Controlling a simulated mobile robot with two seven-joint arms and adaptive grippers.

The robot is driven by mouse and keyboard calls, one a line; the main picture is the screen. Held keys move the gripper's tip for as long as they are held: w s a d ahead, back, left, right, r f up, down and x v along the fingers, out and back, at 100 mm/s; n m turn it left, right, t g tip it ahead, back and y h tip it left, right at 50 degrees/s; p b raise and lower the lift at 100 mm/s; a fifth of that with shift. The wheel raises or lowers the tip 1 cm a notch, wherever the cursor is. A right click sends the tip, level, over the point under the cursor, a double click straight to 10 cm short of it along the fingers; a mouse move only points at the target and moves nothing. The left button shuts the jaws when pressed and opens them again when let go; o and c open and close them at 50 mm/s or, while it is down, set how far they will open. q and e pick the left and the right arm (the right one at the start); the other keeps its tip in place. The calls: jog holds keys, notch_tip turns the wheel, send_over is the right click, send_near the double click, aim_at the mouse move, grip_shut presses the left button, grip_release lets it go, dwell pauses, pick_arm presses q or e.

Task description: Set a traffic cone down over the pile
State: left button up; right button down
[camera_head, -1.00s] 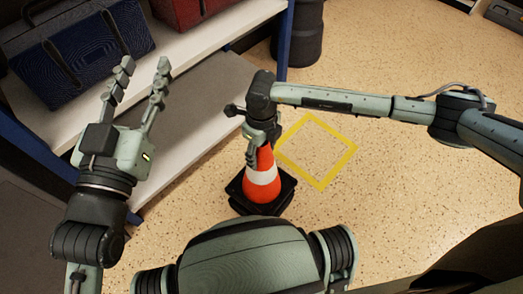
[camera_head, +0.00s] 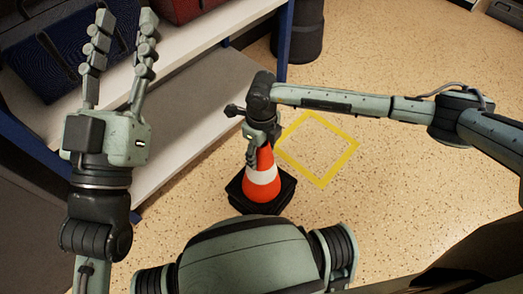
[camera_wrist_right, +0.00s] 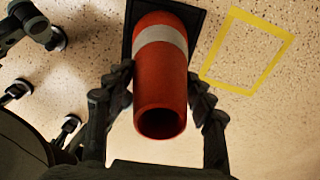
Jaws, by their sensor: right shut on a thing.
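An orange traffic cone (camera_head: 262,184) with a white band stands upright on the floor in the head view. Its black square base (camera_head: 260,204) looks thick, and I cannot tell whether it is one base or several stacked. My right gripper (camera_head: 259,150) is shut on the cone's top. In the right wrist view the cone (camera_wrist_right: 160,85) is between the fingers of my right gripper (camera_wrist_right: 163,105), with its open tip facing the camera. My left gripper (camera_head: 120,45) is open and empty, in front of the shelf at the left. I see no separate pile.
A yellow square outline (camera_head: 317,150) lies on the floor just right of the cone, empty inside. A shelf unit (camera_head: 185,125) with a blue case (camera_head: 50,50) and a red case stands at the left. A dark cylinder (camera_head: 300,35) stands behind. Floor to the right is clear.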

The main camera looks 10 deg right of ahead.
dwell(0.4)
jog(key=c, duration=0.6)
grip_release()
jog(key=shift+o, duration=0.4)
notch_tip(320, 180, up, 12)
